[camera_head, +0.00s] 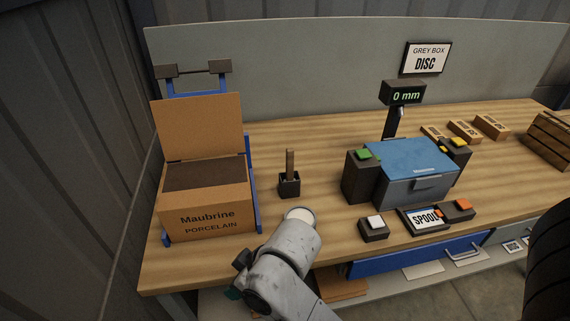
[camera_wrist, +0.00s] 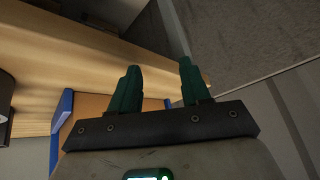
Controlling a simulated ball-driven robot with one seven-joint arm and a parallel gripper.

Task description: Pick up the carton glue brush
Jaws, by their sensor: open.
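The brush stands upright in a small dark square pot (camera_head: 289,187) on the wooden bench, right of the open carton; its brown wooden handle (camera_head: 290,160) points up. The bristles are hidden inside the pot. The brown open carton (camera_head: 206,213), marked Maubrine Porcelain, sits in a blue frame. My gripper (camera_wrist: 158,68) shows two green fingers spread apart with nothing between them. In the head view only a bit of green shows beside my wrist, low at the bench's front edge, nearer than the brush and apart from it. I cannot make out the brush in the wrist view.
A grey box with a blue lid (camera_head: 415,160) stands right of the brush, below a 0 mm display (camera_head: 403,93). A white-button block (camera_head: 373,229) and a SPOOL sign (camera_head: 425,218) sit near the front edge. A blue drawer (camera_head: 415,258) is below. Bench around the pot is clear.

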